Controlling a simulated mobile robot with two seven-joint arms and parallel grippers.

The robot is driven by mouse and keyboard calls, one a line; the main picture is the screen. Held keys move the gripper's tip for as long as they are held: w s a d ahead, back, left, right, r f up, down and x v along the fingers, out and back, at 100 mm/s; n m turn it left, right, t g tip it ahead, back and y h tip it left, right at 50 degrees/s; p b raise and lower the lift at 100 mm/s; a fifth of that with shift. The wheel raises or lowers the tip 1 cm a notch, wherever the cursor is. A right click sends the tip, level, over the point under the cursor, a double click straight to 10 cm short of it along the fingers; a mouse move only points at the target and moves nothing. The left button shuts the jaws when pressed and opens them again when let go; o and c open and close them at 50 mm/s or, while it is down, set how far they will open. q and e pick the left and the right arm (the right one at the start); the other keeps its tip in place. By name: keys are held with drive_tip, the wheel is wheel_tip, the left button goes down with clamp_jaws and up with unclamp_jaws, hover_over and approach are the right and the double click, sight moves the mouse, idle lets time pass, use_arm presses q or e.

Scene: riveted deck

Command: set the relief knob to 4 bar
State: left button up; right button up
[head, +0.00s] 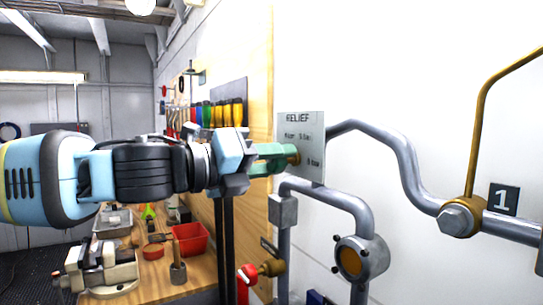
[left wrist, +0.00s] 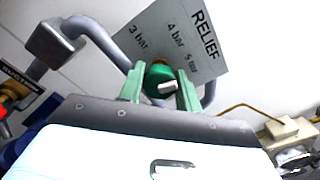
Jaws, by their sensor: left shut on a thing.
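The relief plate (head: 312,120) is a grey panel on the white wall, and it fills the upper middle of the left wrist view (left wrist: 213,65). There it carries the word RELIEF and the marks 3 bar, 4 bar and 5 bar. The green relief knob (left wrist: 156,75) stands out from the plate, with a white bar on the right of its face; I cannot tell which mark this points to. My left gripper (head: 275,160) reaches the plate from the left, its green fingers (left wrist: 160,92) shut on the knob. My right gripper is not in view.
Grey pipes (head: 388,140) run right of and below the plate, with a round brass-faced fitting (head: 350,261). A red-handled valve (head: 247,274) sits below my left gripper. A workbench with a red bin (head: 190,244) and a vise (head: 103,270) stands at lower left.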

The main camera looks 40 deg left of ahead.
use_arm(q)
drive_tip(key=n, duration=0.4)
drive_tip(key=shift+f+n, duration=0.1)
drive_tip(key=shift+n, duration=2)
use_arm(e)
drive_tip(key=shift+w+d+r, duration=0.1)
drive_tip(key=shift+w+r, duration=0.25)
use_arm(q)
drive_tip(key=o, duration=1)
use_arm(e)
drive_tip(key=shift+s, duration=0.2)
use_arm(q)
drive_tip(key=shift+p, duration=0.3)
drive_tip(key=shift+s+a, duration=0.1)
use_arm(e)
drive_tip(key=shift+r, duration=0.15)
